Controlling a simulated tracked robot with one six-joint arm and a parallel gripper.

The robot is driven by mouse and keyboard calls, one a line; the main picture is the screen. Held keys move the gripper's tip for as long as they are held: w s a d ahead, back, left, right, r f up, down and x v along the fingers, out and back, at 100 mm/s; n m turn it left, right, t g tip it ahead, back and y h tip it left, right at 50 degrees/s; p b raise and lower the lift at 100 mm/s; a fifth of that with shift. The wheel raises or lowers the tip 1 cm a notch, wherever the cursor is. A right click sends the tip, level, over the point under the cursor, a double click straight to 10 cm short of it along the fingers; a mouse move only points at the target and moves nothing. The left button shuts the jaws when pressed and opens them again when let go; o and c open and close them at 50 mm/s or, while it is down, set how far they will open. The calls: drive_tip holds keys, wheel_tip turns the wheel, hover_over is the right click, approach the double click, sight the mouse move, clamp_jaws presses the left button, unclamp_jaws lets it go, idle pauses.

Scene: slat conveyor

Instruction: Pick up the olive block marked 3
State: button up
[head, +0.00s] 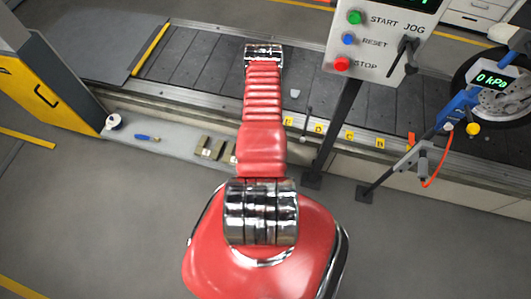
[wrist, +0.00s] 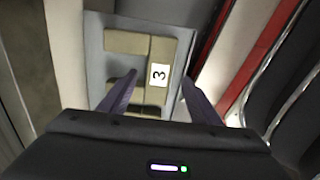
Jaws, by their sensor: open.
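The olive block marked 3 (wrist: 162,48) shows in the wrist view, with a white label bearing a black 3 turned sideways. My gripper (wrist: 159,76) is open, its two dark fingers pointing toward the block, one on each side of it in the picture. I cannot tell whether either finger touches it. The left finger overlaps a neighbouring unmarked olive block in the picture. In the head view olive blocks (head: 202,146) stand on the grey ledge, partly behind my arm; no 3 is readable there. My gripper cannot be made out in the head view.
Another olive block (wrist: 125,42) sits close to the left of the marked one. The blocks rest on a grey surface (wrist: 94,50). A blue-handled tool (head: 146,138) and a white round item (head: 113,121) lie left on the ledge. A control post (head: 340,120) stands right of my arm.

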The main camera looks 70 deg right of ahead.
drive_tip(key=shift+f, duration=1.65)
clamp_jaws()
